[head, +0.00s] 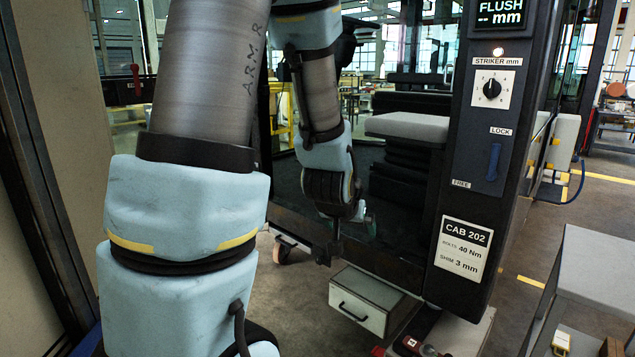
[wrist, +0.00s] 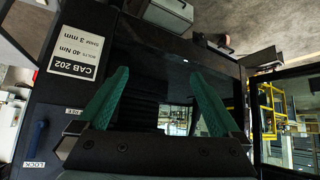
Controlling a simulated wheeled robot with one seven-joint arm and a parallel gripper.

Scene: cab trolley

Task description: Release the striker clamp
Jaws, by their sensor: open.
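The clamp lever (head: 493,162) is a blue handle on a dark plate on the black post. It stands nearly upright, its upper end toward the LOCK label (head: 501,131); the FREE label (head: 461,184) is at lower left. In the wrist view the lever (wrist: 38,140) is at the lower left edge, beside my gripper. My gripper (wrist: 163,78) has two green fingers spread wide with nothing between them. In the head view my gripper (head: 369,222) is left of the post, apart from the lever and lower than it, mostly hidden by my wrist.
The post also carries a STRIKER mm knob (head: 492,90), a FLUSH mm display (head: 500,14) and a CAB 202 sign (head: 463,248). A drawer box (head: 370,302) stands below. A grey bench (head: 595,275) is at right. Dark glass (wrist: 150,60) lies beyond my fingers.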

